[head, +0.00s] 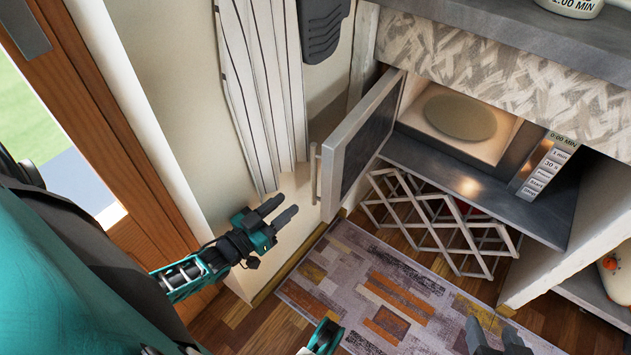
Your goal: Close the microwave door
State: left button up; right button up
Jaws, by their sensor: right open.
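The microwave (535,165) sits in a recess under the counter, with its lit inside and round plate (460,117) showing. Its door (362,135) stands wide open, hinged on the left and swung out toward me. The door's bar handle (315,172) is on its outer left side. My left gripper (288,203) is below and left of the handle, apart from it, with its two fingers slightly apart and nothing between them. My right gripper (493,331) is at the bottom edge, open and empty, well away from the door; its lower part is cut off.
A white lattice rack (440,222) stands under the microwave shelf. A patterned rug (385,290) covers the wooden floor. A wall and a pale slatted panel (262,85) are left of the door. The stone counter (480,28) overhangs above. The space before the opening looks clear.

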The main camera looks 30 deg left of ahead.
aim_at(312, 184)
pick_arm(q)
jog(key=w+b, duration=0.1)
jog(key=w, duration=0.2)
jog(key=w+d, duration=0.1)
jog(key=w, duration=0.3)
jog(key=w+d+b, duration=0.1)
jog(key=w, duration=0.2)
jog(key=shift+w+b, duration=0.3)
jog(key=shift+b, duration=0.05)
jog(key=shift+c, duration=0.5)
grip_shut()
